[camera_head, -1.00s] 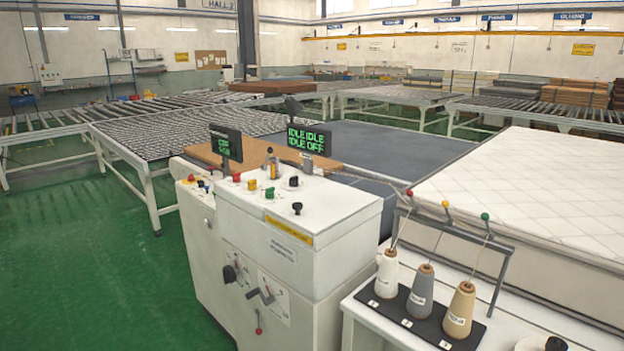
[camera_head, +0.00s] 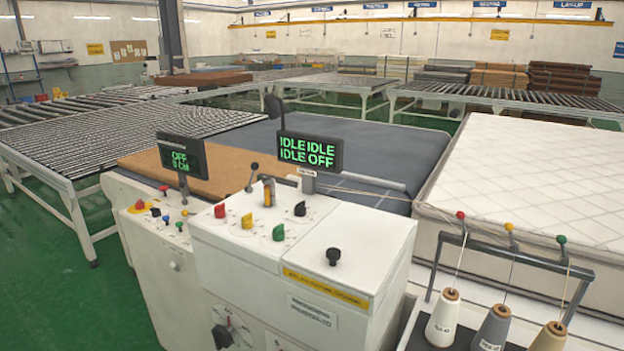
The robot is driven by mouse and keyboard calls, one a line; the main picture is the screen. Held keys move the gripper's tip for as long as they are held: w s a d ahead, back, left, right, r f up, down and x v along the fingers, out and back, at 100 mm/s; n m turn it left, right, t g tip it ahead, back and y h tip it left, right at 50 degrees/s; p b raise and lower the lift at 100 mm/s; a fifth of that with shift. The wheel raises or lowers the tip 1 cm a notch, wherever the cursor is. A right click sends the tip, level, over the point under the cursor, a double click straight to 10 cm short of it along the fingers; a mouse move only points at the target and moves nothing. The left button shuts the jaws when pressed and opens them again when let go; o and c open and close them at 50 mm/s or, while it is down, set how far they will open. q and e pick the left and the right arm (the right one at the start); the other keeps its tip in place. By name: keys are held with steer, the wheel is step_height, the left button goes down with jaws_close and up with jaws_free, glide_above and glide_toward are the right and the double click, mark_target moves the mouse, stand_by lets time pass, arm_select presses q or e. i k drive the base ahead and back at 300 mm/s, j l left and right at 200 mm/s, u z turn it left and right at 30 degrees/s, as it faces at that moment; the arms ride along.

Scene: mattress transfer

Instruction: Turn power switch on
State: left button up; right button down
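A white control console (camera_head: 330,230) stands in the lower middle. Its top carries a red knob (camera_head: 219,211), a yellow knob (camera_head: 247,221), a green knob (camera_head: 278,232) and two black knobs (camera_head: 300,208) (camera_head: 333,256). A large black rotary knob (camera_head: 222,336) sits on a marked plate low on the front face. Its label is too small to read, and I cannot tell which control is the power switch. A screen (camera_head: 310,151) reads IDLE, IDLE, IDLE, OFF. A smaller screen (camera_head: 181,156) reads OFF on its top line. Neither gripper is in view.
A lower side panel (camera_head: 155,225) with small buttons adjoins the console on the left. Thread cones (camera_head: 442,320) stand at the lower right, before a white mattress (camera_head: 530,185). A roller table (camera_head: 100,140) is at left. Green floor (camera_head: 100,310) is clear at lower left.

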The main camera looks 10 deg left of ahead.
mark_target(139, 205)
steer(key=i+j, duration=0.15)
steer(key=j, duration=0.2)
steer(key=i+j, duration=0.1)
steer(key=j, duration=0.3)
steer(key=i+j, duration=0.15)
steer(key=j, duration=0.2)
steer(key=i+j, duration=0.15)
steer(key=j, duration=0.25)
steer(key=i+j, duration=0.1)
steer(key=j, duration=0.25)
steer(key=i+j, duration=0.15)
steer(key=j, duration=0.25)
